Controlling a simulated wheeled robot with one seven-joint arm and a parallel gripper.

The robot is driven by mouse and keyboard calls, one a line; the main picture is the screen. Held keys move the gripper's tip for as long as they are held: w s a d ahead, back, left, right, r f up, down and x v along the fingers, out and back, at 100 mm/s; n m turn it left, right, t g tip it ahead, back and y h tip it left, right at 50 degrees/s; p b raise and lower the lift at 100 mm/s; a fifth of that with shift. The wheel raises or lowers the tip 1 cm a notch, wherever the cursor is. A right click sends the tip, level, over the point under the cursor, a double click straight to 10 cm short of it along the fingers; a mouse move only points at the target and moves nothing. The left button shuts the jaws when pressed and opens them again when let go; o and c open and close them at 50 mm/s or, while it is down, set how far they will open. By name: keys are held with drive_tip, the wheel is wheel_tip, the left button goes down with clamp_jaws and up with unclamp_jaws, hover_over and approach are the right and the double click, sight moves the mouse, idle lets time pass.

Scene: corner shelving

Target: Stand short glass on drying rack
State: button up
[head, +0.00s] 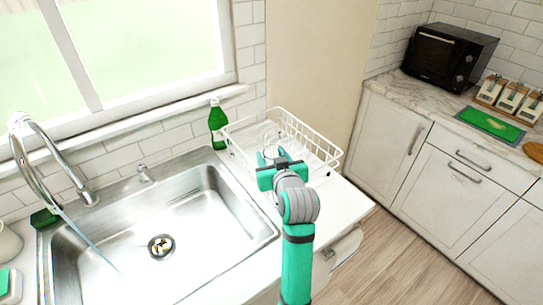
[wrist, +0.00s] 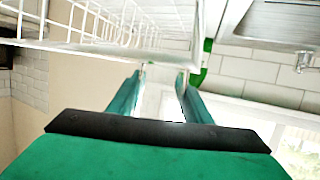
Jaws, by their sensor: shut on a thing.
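The white wire drying rack (head: 318,142) stands on the counter to the right of the sink, and its wires also cross the upper left of the wrist view (wrist: 100,30). My gripper (head: 271,156) is at the near-left part of the rack, reaching over it. A clear short glass (head: 270,142) shows only as faint outlines at the fingertips, and the gripper is shut on it. In the wrist view my two green fingers (wrist: 163,75) stand apart with the see-through glass hardly visible between them. I cannot tell whether the glass touches the rack floor.
A green bottle (head: 217,124) stands just left of the rack by the wall. The steel sink (head: 190,215) with its tall faucet (head: 45,160) lies to the left. A black oven (head: 448,57) and a green board (head: 490,124) are on the far right counter.

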drive_tip(key=shift+f, duration=0.55)
drive_tip(key=o, duration=1.3)
drive_tip(key=shift+r, duration=0.5)
drive_tip(key=v, duration=1.2)
drive_tip(key=shift+r, duration=0.1)
